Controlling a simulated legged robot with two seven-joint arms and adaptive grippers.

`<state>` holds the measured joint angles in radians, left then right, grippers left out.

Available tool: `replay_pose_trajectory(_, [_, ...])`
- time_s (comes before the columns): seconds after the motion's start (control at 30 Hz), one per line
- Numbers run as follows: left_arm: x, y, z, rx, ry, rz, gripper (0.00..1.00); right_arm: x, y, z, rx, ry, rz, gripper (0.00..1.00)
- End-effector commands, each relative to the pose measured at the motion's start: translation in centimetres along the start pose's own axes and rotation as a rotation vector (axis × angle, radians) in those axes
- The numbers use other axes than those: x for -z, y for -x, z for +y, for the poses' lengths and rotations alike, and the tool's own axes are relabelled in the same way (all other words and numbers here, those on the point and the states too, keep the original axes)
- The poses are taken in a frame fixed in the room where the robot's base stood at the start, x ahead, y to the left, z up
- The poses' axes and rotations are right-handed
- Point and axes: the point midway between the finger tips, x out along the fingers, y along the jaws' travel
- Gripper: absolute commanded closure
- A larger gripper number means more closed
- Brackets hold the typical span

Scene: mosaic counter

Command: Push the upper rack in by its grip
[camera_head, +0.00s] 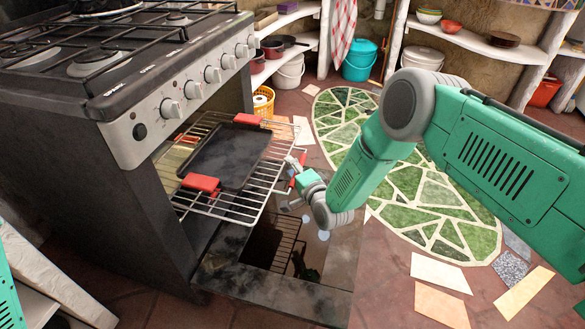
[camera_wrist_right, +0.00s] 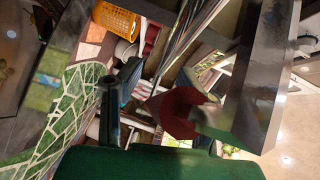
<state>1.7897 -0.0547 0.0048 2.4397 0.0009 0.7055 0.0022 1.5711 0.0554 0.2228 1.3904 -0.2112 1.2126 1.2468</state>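The upper rack (camera_head: 222,212) is a wire shelf pulled out of the oven of the dark stove. A dark baking tray (camera_head: 222,157) with two red handles (camera_head: 203,184) lies on it. The rack's red grip (camera_head: 297,172) is at its front edge, partly hidden by my right gripper (camera_head: 299,168). In the wrist view, my right gripper (camera_wrist_right: 155,105) has its fingers apart. A red piece (camera_wrist_right: 180,108), apparently the grip, shows close by the right-hand finger; contact cannot be told. My left gripper is out of view.
The open oven door (camera_head: 325,270) lies low under the rack, with another rack (camera_head: 285,242) visible below. Stove knobs (camera_head: 212,75) line the front above. A yellow basket (camera_head: 263,102) stands behind.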

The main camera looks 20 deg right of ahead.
Motion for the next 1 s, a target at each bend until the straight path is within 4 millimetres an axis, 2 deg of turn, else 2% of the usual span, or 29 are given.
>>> replay_pose_trajectory(0.27, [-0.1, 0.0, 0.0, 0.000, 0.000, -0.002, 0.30, -0.1, 0.0, 0.1, -0.002, -0.001, -0.001, 0.65])
replay_pose_trajectory(0.43, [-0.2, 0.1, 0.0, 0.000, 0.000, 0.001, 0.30, 0.0, 1.0, 0.1, -0.003, -0.002, -0.001, 0.65])
replay_pose_trajectory(0.57, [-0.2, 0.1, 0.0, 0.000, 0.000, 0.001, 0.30, -0.1, 3.2, 0.2, -0.006, -0.003, -0.002, 0.65])
replay_pose_trajectory(0.8, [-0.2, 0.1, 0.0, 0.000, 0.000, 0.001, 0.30, -0.1, 8.3, 0.2, -0.006, -0.001, -0.001, 0.65])
replay_pose_trajectory(1.0, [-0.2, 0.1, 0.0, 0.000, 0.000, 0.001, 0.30, -0.2, 11.1, 0.1, -0.003, 0.001, 0.000, 0.65])
